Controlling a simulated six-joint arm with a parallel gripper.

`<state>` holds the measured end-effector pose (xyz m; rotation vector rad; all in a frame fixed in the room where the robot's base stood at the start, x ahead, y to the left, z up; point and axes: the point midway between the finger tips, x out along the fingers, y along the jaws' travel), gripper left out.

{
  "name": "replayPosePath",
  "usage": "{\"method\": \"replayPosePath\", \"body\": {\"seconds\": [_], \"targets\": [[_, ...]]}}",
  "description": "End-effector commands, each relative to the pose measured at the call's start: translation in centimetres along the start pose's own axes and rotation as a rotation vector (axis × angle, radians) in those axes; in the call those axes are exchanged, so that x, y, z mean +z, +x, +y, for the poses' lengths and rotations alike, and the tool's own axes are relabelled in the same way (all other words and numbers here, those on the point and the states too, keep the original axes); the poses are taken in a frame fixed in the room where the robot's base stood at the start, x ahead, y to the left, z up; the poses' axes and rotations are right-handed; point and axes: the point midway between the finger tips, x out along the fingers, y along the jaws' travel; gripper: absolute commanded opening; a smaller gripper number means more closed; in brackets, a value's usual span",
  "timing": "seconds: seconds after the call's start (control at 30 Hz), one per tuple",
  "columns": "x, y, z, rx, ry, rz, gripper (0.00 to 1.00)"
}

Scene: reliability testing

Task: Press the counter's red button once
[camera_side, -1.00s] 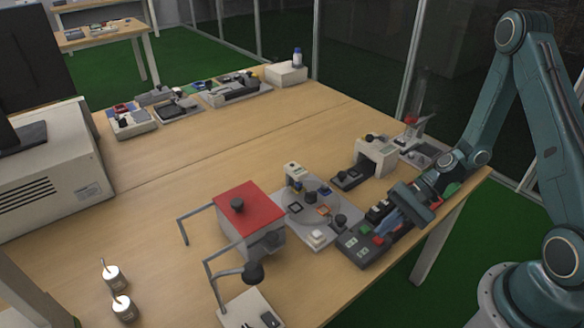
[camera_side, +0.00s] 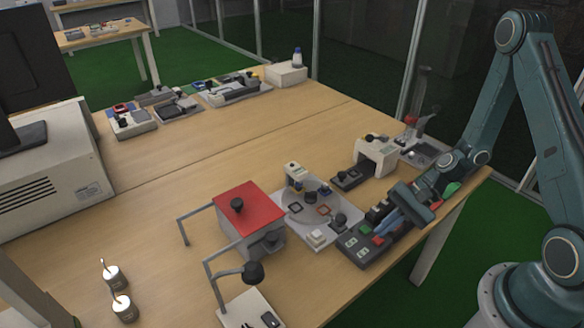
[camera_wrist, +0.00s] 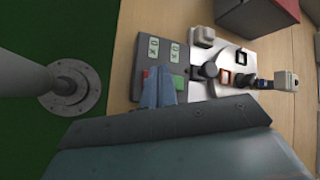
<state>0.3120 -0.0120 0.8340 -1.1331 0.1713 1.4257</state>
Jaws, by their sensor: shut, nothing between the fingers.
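The counter (camera_side: 362,252) is a dark grey box at the table's right front edge. Its face carries two small pale displays, which show clearly in the wrist view (camera_wrist: 154,49). I cannot tell whether the fingertips touch anything. The fingers and palm hide part of the counter.
A pale plate (camera_side: 318,240) with several small parts lies left of the counter. A red-topped box (camera_side: 250,202) stands further left. A white arch-shaped device (camera_side: 378,157) stands behind. The table's middle (camera_side: 190,180) is clear.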

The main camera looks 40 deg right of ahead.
Motion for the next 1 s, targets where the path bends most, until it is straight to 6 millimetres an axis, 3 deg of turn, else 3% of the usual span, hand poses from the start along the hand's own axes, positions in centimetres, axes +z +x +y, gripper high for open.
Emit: {"method": "replayPosePath", "body": {"seconds": [1.0], "targets": [[-0.46, 0.61, 0.45, 0.0, 0.0, 0.0, 0.0]]}}
